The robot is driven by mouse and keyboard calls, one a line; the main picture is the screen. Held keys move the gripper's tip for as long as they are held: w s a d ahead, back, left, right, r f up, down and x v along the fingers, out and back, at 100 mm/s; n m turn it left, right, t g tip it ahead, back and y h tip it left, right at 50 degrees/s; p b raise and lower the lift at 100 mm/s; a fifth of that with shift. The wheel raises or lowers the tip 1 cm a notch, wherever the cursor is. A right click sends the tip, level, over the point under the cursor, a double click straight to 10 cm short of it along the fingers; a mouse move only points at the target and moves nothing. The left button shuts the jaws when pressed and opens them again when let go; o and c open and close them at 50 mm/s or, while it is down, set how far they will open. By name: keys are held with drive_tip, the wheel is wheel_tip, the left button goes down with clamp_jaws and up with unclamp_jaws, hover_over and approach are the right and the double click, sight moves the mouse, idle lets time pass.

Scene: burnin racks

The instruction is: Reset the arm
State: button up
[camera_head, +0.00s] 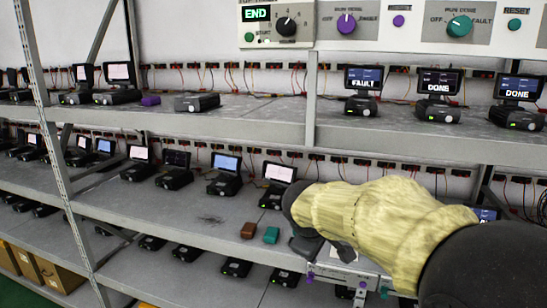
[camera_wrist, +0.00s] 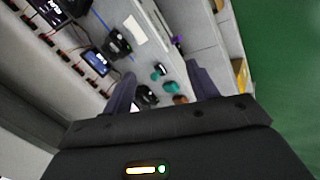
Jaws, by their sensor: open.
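My arm, in a pale yellow sleeve, reaches from the lower right across the middle shelf in the head view. My gripper (camera_head: 308,243) is at its left end, dark and partly hidden by the sleeve. In the wrist view my gripper (camera_wrist: 160,72) has two dark fingers spread apart. Nothing is held between them. A teal block and dark devices show beyond the fingers, on the shelf.
Metal racks hold several black devices with small screens, such as a FAULT unit (camera_head: 363,90). A brown block (camera_head: 249,230) and a teal block (camera_head: 271,235) lie left of my gripper. A knob panel (camera_head: 410,27) hangs above. Cardboard boxes (camera_head: 57,274) stand lower left. Green floor (camera_wrist: 285,60) is clear.

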drive_tip(key=s+d+f+m+g+y, duration=0.1)
drive_tip(key=s+d+f+m+g, duration=0.1)
drive_tip(key=s+f+m, duration=0.3)
drive_tip(key=s+d+f+m+g+y, duration=0.1)
drive_tip(key=s+f+m, duration=0.4)
drive_tip(key=s+f, duration=0.7)
drive_tip(key=shift+s+d+g+y, duration=0.4)
drive_tip(key=shift+d+y, duration=0.2)
drive_tip(key=shift+d, duration=0.4)
drive_tip(key=shift+f, duration=0.1)
